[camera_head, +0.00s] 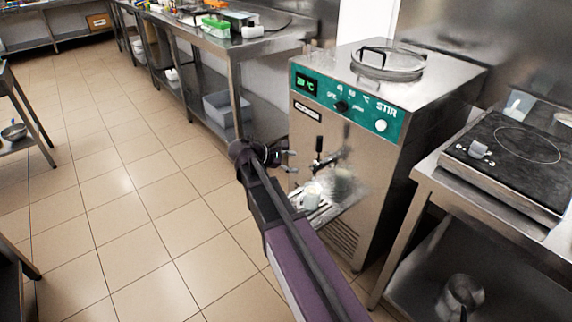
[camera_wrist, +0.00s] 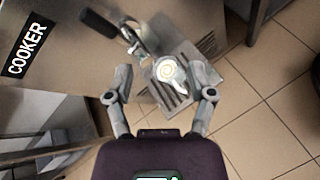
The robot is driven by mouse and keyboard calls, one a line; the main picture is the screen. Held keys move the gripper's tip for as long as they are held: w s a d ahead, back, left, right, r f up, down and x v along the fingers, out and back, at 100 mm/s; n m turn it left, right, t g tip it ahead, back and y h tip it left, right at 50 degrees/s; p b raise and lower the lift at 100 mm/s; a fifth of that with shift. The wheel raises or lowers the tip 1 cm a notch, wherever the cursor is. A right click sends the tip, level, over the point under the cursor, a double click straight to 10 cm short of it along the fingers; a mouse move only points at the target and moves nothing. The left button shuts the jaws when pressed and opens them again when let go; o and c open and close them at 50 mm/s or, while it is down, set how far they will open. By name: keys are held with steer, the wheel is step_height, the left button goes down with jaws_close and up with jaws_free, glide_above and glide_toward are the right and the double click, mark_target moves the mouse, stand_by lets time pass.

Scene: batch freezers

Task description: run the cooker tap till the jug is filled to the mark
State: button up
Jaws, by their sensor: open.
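The cooker (camera_head: 312,135) is a steel cabinet with a green front panel. Its tap (camera_head: 322,160) has a dark upright handle, and it shows in the wrist view (camera_wrist: 132,38) with the black lever (camera_wrist: 97,23) at upper left. The pale jug (camera_head: 311,196) stands on the slatted drip shelf (camera_head: 325,212) below the tap. In the wrist view the jug (camera_wrist: 169,71) shows from above with a cream swirl inside; no mark is readable. My gripper (camera_head: 288,160) is open and empty in front of the tap. In the wrist view its fingers (camera_wrist: 161,82) appear either side of the jug, apparently not touching.
A steel counter with a hob (camera_head: 480,170) stands at the right, with a metal pot (camera_head: 460,296) on its lower shelf. A long workbench (camera_head: 225,45) with a grey bin (camera_head: 222,108) below runs behind the cooker. The tiled floor (camera_head: 130,190) at left is clear.

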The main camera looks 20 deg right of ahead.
steer(key=s+a+r+m+y+p, duration=0.6)
steer(key=s+m+y+p, duration=0.3)
steer(key=p, duration=0.7)
steer(key=shift+s+a+r+g, duration=0.15)
steer(key=shift+s+r+g, duration=0.15)
steer(key=shift+s+r, duration=1)
steer(key=shift+s+f, duration=0.4)
steer(key=shift+f, duration=0.05)
steer(key=shift+r, duration=0.1)
steer(key=s+a+r+m+y+p, duration=0.3)
steer(key=s+a+r+p, duration=0.1)
steer(key=r+p, duration=0.1)
steer(key=shift+s+r+m+p, duration=0.25)
steer(key=shift+m+p, duration=0.15)
steer(key=shift+p, duration=0.4)
